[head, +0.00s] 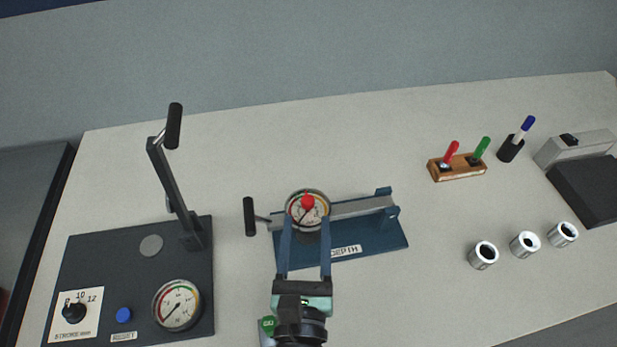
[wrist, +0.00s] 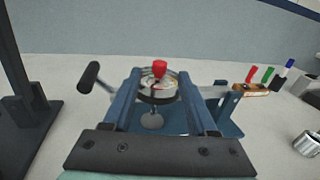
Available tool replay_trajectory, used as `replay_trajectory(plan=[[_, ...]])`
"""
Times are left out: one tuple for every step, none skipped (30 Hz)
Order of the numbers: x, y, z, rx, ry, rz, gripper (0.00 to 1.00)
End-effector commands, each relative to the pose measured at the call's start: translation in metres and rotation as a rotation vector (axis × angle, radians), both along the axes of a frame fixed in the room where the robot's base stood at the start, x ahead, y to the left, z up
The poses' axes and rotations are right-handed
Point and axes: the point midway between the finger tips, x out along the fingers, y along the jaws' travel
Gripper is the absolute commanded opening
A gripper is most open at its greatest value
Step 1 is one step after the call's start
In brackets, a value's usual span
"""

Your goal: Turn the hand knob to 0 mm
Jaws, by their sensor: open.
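A blue fixture labelled DEPTH (head: 375,238) stands mid-table with a round dial (head: 294,206) at its left part. A small red knob (head: 307,201) shows over the dial face; it also shows in the wrist view (wrist: 159,67). The dial's reading is too small to tell. A crank handle with a black grip (head: 249,216) sticks out to the left, and shows in the wrist view (wrist: 89,77). My gripper (head: 306,222) is open and empty, its two blue fingers reaching toward the dial, one on each side in the picture. No contact with the red knob is visible.
At left, a dark panel (head: 100,255) carries a tall lever (head: 171,185), a STROKE mm knob (head: 74,313), a blue button (head: 123,315) and a gauge (head: 178,305). At right are a wooden pen holder (head: 460,174), metal sleeves (head: 484,256) and a dark box (head: 588,190).

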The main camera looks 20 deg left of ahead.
Motion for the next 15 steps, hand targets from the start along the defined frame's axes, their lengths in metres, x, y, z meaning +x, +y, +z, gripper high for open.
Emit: replay_trajectory(plan=[[0.010, 0.004, 0.005, 0.000, -0.003, 0.000, 0.58], [0.014, 0.005, 0.006, -0.001, -0.003, 0.001, 0.58], [0.021, 0.008, 0.005, -0.001, -0.003, 0.001, 0.58], [0.026, 0.010, 0.005, 0.000, -0.003, 0.001, 0.58], [0.030, 0.012, 0.005, -0.001, -0.003, 0.001, 0.58], [0.037, 0.014, 0.005, -0.002, -0.004, 0.002, 0.58], [0.042, 0.016, 0.005, -0.002, -0.004, 0.002, 0.58], [0.046, 0.018, 0.004, -0.003, -0.004, 0.002, 0.58], [0.052, 0.020, 0.004, -0.002, -0.004, 0.002, 0.58], [0.056, 0.022, 0.004, -0.002, -0.004, 0.002, 0.58], [0.060, 0.023, 0.004, -0.001, -0.003, 0.002, 0.58], [0.065, 0.025, 0.003, -0.002, -0.004, 0.002, 0.58], [0.069, 0.026, 0.002, -0.002, -0.003, 0.002, 0.58], [0.071, 0.027, 0.002, -0.003, -0.003, 0.002, 0.58], [0.075, 0.028, 0.002, -0.003, -0.003, 0.001, 0.58]])
